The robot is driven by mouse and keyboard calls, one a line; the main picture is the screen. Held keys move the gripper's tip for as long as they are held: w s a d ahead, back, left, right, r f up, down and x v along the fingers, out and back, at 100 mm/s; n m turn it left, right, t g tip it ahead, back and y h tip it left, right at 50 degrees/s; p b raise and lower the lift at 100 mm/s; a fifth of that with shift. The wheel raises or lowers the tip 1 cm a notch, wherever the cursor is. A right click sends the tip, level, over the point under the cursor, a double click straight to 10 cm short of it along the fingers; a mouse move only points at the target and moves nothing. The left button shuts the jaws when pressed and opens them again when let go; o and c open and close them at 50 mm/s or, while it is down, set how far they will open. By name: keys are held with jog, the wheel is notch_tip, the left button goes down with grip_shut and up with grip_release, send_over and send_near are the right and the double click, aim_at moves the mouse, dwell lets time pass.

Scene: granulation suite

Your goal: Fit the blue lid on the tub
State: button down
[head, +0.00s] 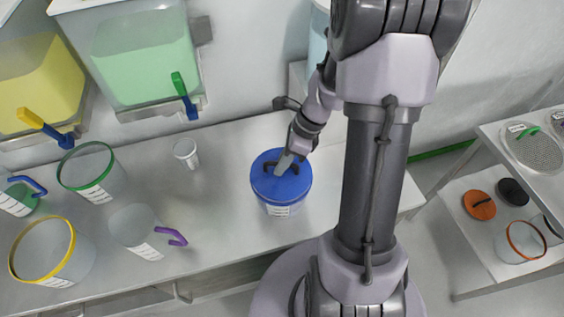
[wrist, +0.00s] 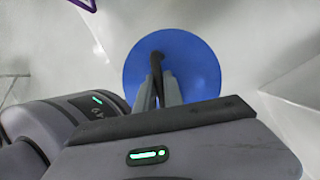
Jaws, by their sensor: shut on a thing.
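The blue lid (head: 292,185) is a round disc with a dark arched handle. It sits over the top of a clear tub (head: 281,209) with a white label, on the bench right of centre in the head view. The lid looks level, but I cannot tell whether it is fully seated. My gripper (head: 284,163) comes down from above and is shut on the lid's handle. In the wrist view the lid (wrist: 190,62) lies beyond my gripper (wrist: 160,88), whose fingers close on the dark handle. The tub is hidden there.
Left on the bench (head: 225,215) stand a green-rimmed tub (head: 98,180), a yellow-rimmed tub (head: 60,258), a purple-handled jug (head: 135,229) and a small white cup (head: 186,152). Bins with yellow and green contents hang behind. A shelf rack at right holds an orange lid (head: 478,204).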

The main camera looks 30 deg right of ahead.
jog(key=shift+f+b, duration=0.45)
jog(key=shift+f, duration=0.15)
jog(key=c, duration=1.4)
grip_release()
jog(key=p+v, duration=0.6)
jog(key=v, duration=1.1)
jog(key=shift+d+r, duration=0.15)
jog(key=shift+r, duration=0.05)
jog(key=r+n+h+b, duration=0.2)
jog(key=n+b, duration=0.2)
jog(key=n, duration=0.2)
send_over(286, 176)
jog(key=s+a+n+t+b, duration=0.1)
jog(key=s+a+n+b, duration=0.1)
jog(key=a+n, duration=0.3)
jog(key=s+a+n+t+b, duration=0.2)
jog(key=s+a+n, duration=0.2)
jog(key=a+n, duration=0.1)
jog(key=s+a+n+t+b, duration=0.1)
jog(key=s+a+n+b, duration=0.1)
jog(key=a+n, duration=0.3)
jog(key=shift+s+n+t+h, duration=0.3)
jog(key=shift+s+n+h, duration=0.15)
jog(key=shift+s, duration=0.3)
